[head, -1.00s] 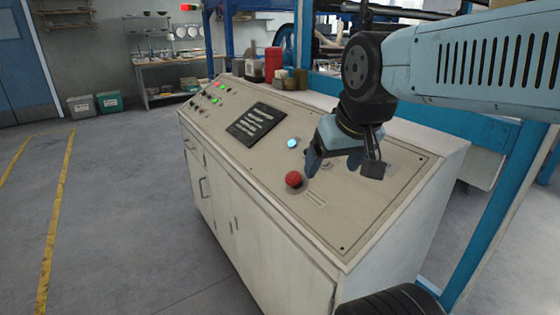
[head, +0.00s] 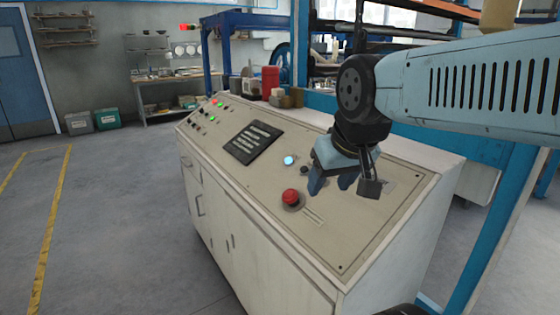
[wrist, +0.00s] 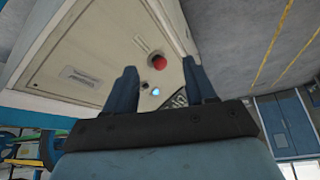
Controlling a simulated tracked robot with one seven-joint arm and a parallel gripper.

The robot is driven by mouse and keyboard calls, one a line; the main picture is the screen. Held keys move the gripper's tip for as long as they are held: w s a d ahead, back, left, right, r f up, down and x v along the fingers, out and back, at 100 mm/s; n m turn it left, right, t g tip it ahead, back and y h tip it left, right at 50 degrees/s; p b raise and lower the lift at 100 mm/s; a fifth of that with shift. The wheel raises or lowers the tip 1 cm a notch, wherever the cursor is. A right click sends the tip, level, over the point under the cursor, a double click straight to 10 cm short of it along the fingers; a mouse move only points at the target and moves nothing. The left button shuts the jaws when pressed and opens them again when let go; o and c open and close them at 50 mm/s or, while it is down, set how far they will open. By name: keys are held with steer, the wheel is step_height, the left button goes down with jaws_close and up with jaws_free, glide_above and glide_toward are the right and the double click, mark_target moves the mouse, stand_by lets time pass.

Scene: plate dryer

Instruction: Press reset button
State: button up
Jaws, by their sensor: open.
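A sloped beige control panel (head: 345,235) tops a cabinet in front of me. A glowing blue button (head: 288,160) and a larger red mushroom button (head: 291,197) on a dark round base are on it. No readable label shows which is the reset button. My gripper (head: 331,186) is open and empty, fingers pointing down, over the panel just right of both buttons. In the wrist view, the red button (wrist: 159,63) appears between the fingertips of my gripper (wrist: 160,69). The blue button (wrist: 155,91) appears closer to the gripper's base.
A small black knob (head: 304,170) is beside the blue button. A dark label plate (head: 253,142) and several small lit buttons (head: 212,118) are further left. Cans and a red container (head: 270,82) stand behind the panel. Blue frame posts (head: 490,225) rise at right. Floor at left is clear.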

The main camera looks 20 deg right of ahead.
jaws_close()
stand_by(0.3)
stand_by(1.0)
